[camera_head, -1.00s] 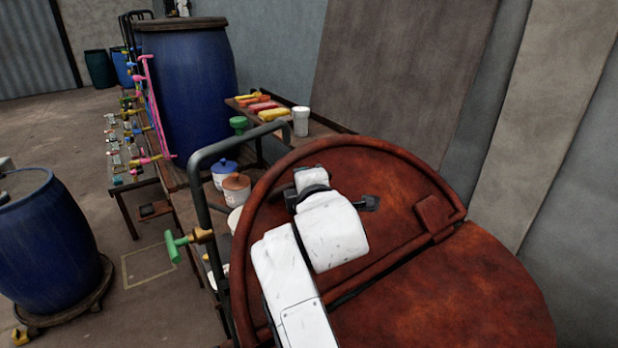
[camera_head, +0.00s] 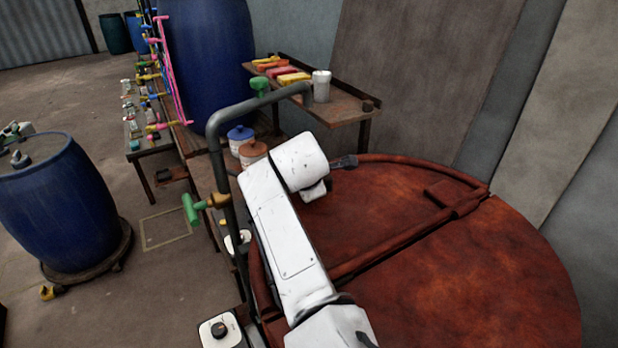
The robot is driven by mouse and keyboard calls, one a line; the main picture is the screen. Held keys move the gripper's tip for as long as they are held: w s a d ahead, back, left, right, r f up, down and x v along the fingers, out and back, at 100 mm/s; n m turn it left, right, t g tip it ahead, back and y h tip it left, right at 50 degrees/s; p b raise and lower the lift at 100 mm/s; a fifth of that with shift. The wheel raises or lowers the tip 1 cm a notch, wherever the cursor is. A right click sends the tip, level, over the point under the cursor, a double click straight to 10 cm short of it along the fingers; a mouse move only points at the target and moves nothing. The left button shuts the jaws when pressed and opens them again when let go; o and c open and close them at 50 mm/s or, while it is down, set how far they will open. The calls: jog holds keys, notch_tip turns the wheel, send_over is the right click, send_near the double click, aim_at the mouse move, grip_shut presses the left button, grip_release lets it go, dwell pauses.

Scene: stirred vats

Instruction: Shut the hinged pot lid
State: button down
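The hinged pot lid (camera_head: 400,205) is a rust-red half disc with a raised rim. It lies flat or nearly flat beside the fixed half of the pot top (camera_head: 480,270), along a straight hinge line. My white arm reaches over the lid's left part. My gripper (camera_head: 345,162) shows only as a small dark part past the white wrist, by the lid's far rim. Its fingers are mostly hidden, and I cannot tell whether it touches the lid. The lid's left edge is partly behind my arm, so any remaining gap there is hidden.
A wooden shelf (camera_head: 345,112) with coloured blocks and a white cup (camera_head: 321,86) stands behind. Blue barrels stand left (camera_head: 60,205) and behind (camera_head: 205,60). Open floor lies left.

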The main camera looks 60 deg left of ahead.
jog(key=shift+f, duration=0.15)
dwell(0.3)
jog(key=c, duration=1.1)
grip_release()
jog(key=shift+a+f, duration=0.1)
jog(key=shift+f, duration=0.05)
jog(key=shift+o, duration=0.2)
jog(key=shift+f, duration=0.1)
jog(key=shift+s+f, duration=0.1)
jog(key=shift+f, duration=0.05)
jog(key=shift+d, duration=0.2)
jog(key=a+v, duration=0.1)
jog(key=v, duration=1)
jog(key=shift+r+b, duration=0.3)
jog(key=shift+r, duration=0.2)
jog(key=shift+d, duration=0.1)
